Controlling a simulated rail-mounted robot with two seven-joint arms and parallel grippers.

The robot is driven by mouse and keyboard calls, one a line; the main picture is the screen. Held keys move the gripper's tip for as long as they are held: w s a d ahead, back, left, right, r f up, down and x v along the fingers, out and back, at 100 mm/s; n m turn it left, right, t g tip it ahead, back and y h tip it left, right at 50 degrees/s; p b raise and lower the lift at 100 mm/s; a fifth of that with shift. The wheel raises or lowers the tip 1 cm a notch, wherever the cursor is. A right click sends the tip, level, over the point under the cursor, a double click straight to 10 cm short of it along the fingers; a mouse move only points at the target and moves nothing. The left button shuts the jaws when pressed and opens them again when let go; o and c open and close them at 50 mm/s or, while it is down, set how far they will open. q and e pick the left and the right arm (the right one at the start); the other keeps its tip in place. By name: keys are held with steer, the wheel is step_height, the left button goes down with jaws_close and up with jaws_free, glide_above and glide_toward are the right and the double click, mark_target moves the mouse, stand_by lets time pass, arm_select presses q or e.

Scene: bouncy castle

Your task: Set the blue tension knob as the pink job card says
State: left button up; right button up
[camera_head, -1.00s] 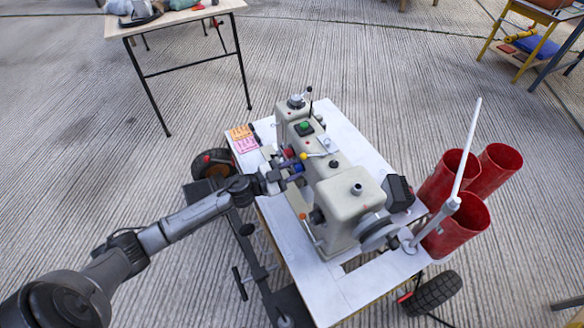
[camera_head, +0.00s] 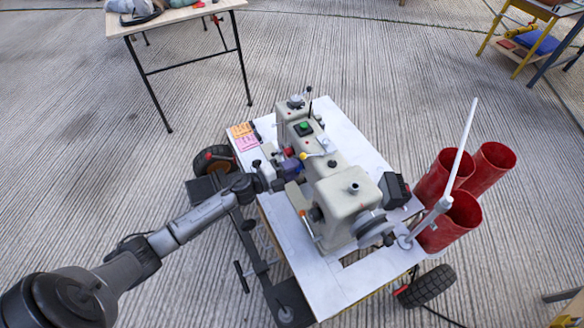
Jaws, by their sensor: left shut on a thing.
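The sewing machine (camera_head: 340,195) stands on a white wheeled table. The pink job card (camera_head: 247,144) lies flat on the table's far left corner; its writing is too small to read. My left gripper (camera_head: 285,168) is at the left face of the machine. It is shut on the blue tension knob (camera_head: 293,166), which looks bluish purple and is partly hidden by the fingers. The knob's pointer and scale cannot be made out. My right gripper is not in view.
An orange card (camera_head: 240,130) lies beside the pink one. A red knob (camera_head: 289,152) and a yellow-tipped lever (camera_head: 305,155) are close to my left gripper. Red tubes (camera_head: 455,220) and a white rod (camera_head: 460,150) stand at the table's right.

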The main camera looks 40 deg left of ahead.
arm_select(q)
steer(key=m+b, duration=0.3)
steer(key=m, duration=1)
steer(key=shift+m, duration=0.3)
stand_by(0.3)
steer(key=o, duration=0.8)
steer(key=shift+o, duration=0.7)
steer(key=p+v, duration=0.2)
steer(key=v, duration=1.1)
steer(key=shift+s+a+p, duration=0.15)
steer(key=shift+s+p, duration=0.2)
steer(key=shift+p, duration=0.05)
